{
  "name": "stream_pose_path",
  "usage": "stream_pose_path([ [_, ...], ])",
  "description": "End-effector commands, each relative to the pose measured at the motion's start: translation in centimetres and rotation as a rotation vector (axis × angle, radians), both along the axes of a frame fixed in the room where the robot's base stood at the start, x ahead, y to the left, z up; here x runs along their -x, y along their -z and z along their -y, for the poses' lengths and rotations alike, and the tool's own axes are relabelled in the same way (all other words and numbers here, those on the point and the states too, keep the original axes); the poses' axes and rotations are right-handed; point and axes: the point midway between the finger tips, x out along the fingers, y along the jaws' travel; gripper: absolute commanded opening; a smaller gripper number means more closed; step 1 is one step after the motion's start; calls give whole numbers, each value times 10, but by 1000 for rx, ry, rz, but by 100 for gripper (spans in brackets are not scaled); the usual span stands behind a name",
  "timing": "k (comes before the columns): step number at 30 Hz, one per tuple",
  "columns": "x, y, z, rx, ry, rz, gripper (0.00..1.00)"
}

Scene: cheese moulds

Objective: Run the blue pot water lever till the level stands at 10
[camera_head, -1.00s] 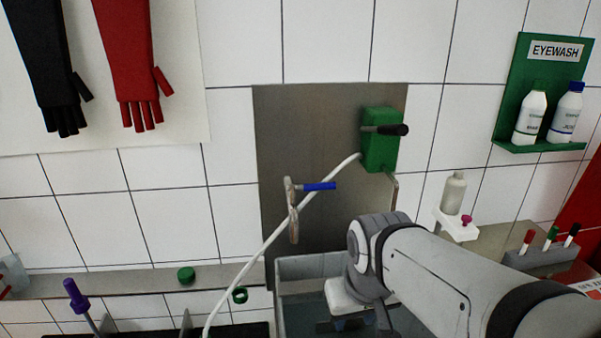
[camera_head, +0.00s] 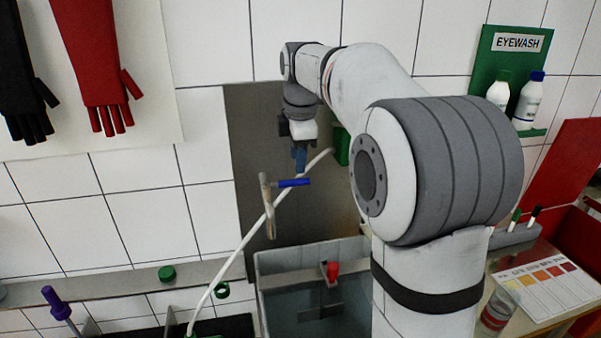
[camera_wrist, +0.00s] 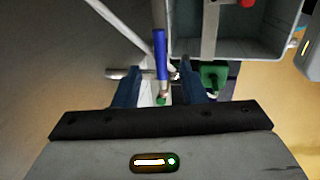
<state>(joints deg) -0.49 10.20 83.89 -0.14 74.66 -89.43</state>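The blue lever (camera_head: 293,183) sticks out to the right from a metal tap (camera_head: 266,200) on the steel back panel. It also shows in the wrist view (camera_wrist: 160,52), pointing away from me. My gripper (camera_head: 299,163) hangs pointing down just above the lever in the head view. In the wrist view my gripper (camera_wrist: 160,70) has its two blue fingers apart, with the near part of the lever in line with the gap. I cannot tell whether either finger touches it. A grey open tank (camera_head: 258,290) stands below the tap. No level reading is legible.
A red knob (camera_head: 333,268) on a grey bracket sits at the tank, right of the lever. A green box (camera_head: 341,146) on the panel is mostly hidden by my arm. A purple-handled tool (camera_head: 56,300) is far left.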

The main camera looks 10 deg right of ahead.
Motion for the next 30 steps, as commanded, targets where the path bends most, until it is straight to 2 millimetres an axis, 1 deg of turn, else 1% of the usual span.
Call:
stream_pose_path([
  [1,-1,10,0,0,0,-5,38],
  [3,-3,22,0,0,0,-5,38],
  [9,-9,47,-1,0,1,-2,38],
  [13,-10,55,-1,0,1,0,38],
  [21,-11,57,-1,0,1,0,38],
  [30,-10,56,-2,0,0,0,13],
])
